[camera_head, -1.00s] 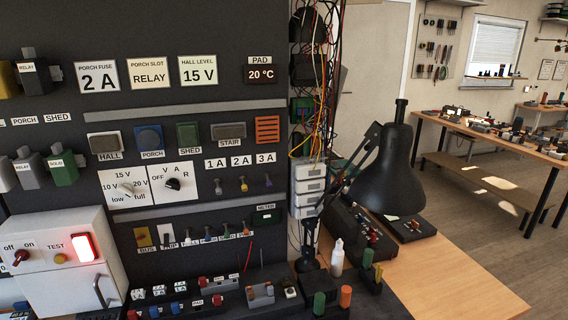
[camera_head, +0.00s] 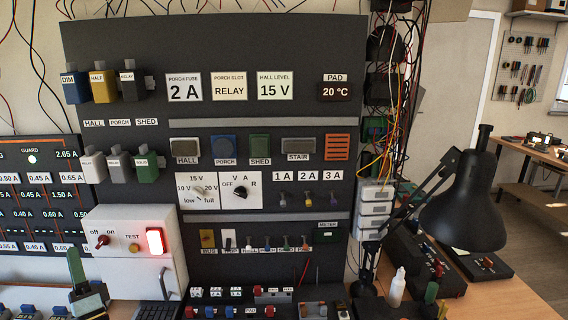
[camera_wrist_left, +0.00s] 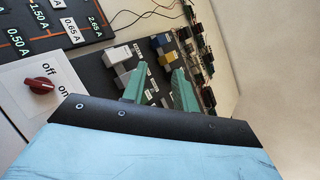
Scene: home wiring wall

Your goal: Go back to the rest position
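My left gripper (camera_head: 77,268) shows at the lower left of the head view, in front of the white switch box (camera_head: 120,218). Its green fingers point up. In the left wrist view its two green fingers (camera_wrist_left: 160,88) stand apart with nothing between them. The dark wiring panel (camera_head: 300,112) fills the middle of the head view and also shows beyond the fingers in the left wrist view (camera_wrist_left: 95,70). My right gripper is in neither view.
The white box carries a red knob (camera_head: 102,240) and a lit red lamp (camera_head: 155,241). A black desk lamp (camera_head: 462,210) stands at the right above a wooden bench. A dark meter board (camera_head: 40,190) is at the left. Several small parts lie along the panel's foot.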

